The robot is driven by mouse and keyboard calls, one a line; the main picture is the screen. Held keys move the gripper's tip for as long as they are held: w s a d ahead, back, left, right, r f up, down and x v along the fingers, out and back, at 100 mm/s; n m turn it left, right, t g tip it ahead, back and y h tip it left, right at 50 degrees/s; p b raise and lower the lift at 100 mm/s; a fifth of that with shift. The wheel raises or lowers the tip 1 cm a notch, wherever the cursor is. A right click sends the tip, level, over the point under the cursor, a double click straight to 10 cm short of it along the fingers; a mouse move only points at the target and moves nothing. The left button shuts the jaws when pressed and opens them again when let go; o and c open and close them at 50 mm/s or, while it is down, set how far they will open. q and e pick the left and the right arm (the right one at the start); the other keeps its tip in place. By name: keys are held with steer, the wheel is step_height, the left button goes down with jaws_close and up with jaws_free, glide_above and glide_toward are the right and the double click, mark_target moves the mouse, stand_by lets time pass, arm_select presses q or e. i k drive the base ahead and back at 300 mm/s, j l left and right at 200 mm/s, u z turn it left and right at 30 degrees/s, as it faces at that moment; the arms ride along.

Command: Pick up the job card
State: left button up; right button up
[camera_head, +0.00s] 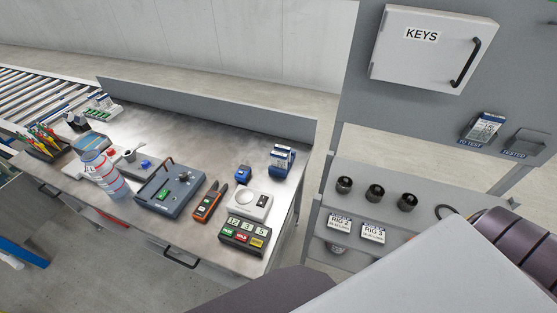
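A white and blue printed card (486,126) stands tilted in a holder labelled "TO TEST" on the grey panel at the right; it looks like a job card, but its small print is not readable. A blue holder (281,160) with similar printed cards stands at the right end of the workbench. No gripper fingers show in this view. Parts of my own arm fill the lower right and hide part of the rig shelf and floor.
The steel workbench (235,138) carries a bottle (103,174), a test unit (169,189), an orange handheld meter (208,202) and a button box (245,236). A KEYS cabinet (431,47) is shut. Shelf tags read RIG 2 (339,223) and RIG 3 (372,233).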

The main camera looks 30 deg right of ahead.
mark_target(277, 159)
steer(key=k+l+u, duration=0.25)
steer(key=l, duration=0.15)
steer(key=l+u, duration=0.2)
steer(key=l, duration=0.2)
steer(key=k+l+u, duration=0.25)
steer(key=l, duration=0.1)
